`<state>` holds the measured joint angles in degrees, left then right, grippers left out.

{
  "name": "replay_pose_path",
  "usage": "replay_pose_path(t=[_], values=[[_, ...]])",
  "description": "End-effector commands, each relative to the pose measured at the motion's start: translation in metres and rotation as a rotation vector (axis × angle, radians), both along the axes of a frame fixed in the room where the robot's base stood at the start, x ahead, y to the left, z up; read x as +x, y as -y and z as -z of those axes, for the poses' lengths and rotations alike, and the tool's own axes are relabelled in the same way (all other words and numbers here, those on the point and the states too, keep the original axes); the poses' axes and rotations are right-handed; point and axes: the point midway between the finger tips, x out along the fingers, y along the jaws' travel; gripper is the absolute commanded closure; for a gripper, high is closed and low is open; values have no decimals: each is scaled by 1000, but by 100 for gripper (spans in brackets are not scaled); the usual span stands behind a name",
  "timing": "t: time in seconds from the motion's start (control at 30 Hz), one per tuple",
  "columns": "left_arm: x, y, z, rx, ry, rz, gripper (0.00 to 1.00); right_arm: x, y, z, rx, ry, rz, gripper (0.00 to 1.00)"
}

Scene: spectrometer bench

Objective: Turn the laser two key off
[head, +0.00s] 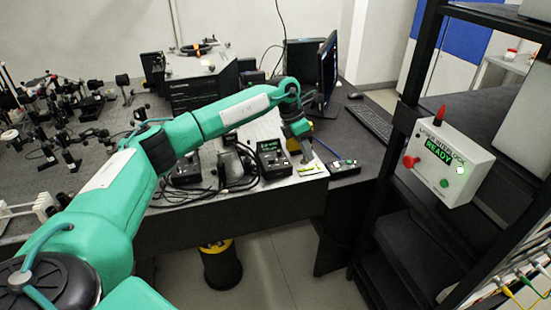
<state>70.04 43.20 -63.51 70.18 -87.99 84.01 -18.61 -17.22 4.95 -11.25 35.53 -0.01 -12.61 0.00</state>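My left arm reaches in from the left across the bench, and its gripper (306,156) points down near the bench's front edge. The gripper is small and dark, and I cannot tell if its fingers are apart or closed. A black control box (270,160) with a lit green display stands just left of the gripper. Another dark box (187,172) stands further left, partly behind my arm. A low black box (344,167) with small buttons lies right of the gripper. I cannot make out the laser two key or which box carries it. My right gripper is not in view.
Optical parts (60,120) crowd the bench at the left. A large black instrument (200,82) and a monitor (327,70) stand behind. A white interlock box (447,163) reading READY hangs on the black rack at the right. Cables (180,196) lie near the front edge.

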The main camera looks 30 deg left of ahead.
Motion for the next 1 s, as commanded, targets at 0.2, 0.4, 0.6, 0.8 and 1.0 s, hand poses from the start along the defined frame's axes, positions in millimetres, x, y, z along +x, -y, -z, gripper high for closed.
replay_pose_path(t=[0.2,0.4,0.6,0.8,1.0], values=[[-11,-93,-58,311,-41,-2,72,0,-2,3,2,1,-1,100],[-19,-121,-76,405,-69,-14,72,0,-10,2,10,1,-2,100],[-20,-122,-54,408,-73,-14,72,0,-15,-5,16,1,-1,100],[-20,-121,-13,406,-74,-14,72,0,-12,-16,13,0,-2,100],[-20,-121,27,404,-71,-12,72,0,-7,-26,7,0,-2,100]])
